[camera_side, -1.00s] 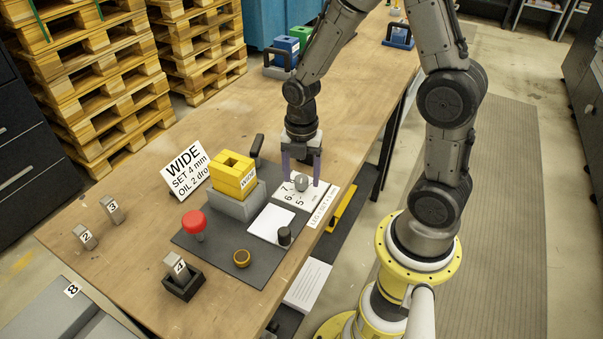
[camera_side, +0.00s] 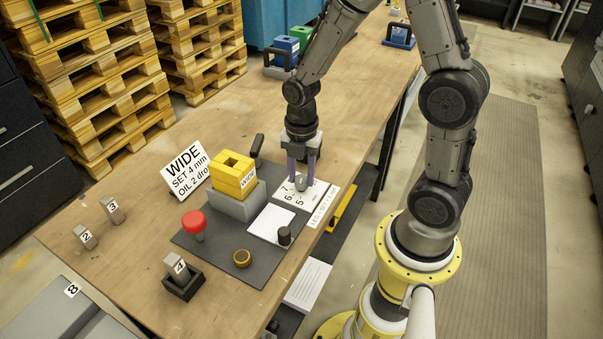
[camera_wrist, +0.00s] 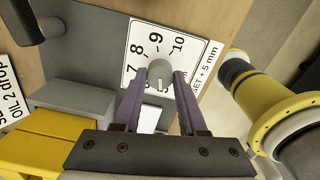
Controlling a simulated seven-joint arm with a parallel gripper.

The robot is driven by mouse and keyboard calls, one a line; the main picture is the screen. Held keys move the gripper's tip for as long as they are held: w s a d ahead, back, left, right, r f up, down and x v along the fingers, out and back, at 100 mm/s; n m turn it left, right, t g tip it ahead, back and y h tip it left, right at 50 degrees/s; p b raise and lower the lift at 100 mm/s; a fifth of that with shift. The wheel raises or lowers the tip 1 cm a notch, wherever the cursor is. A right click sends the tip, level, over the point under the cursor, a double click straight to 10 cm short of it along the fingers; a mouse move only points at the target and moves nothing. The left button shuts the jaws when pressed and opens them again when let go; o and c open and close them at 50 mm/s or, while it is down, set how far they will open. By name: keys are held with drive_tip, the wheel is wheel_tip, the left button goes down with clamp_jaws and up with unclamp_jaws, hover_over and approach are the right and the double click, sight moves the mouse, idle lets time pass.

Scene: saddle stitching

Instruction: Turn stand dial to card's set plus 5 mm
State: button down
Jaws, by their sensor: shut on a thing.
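The stand dial is a grey round knob (camera_wrist: 160,72) on a white plate (camera_wrist: 138,30) printed with 7, 8, 9 and 10 in the wrist view. My gripper (camera_wrist: 160,80) has its two purple fingers shut on the knob, one on each side. In the side view my gripper (camera_side: 301,180) points straight down at the knob (camera_side: 300,185), and 7, 6 and 5 show on the plate. Where the knob points cannot be made out. The card (camera_side: 186,171) reads WIDE, SET 4 mm, OIL 2 drop. A strip (camera_side: 323,207) beside the plate ends in "SET + 5 mm".
A yellow block (camera_side: 233,172) sits on a grey block (camera_side: 236,205) left of the dial. A black lever (camera_side: 257,147) rises behind.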

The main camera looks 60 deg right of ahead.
drive_tip(key=m, duration=0.9)
drive_tip(key=shift+r, duration=0.1)
drive_tip(key=m, duration=1)
drive_tip(key=shift+m, duration=0.3)
drive_tip(key=m, duration=0.8)
drive_tip(key=shift+d, duration=0.1)
drive_tip(key=m, duration=0.3)
drive_tip(key=shift+m, duration=2)
drive_tip(key=shift+w, duration=0.1)
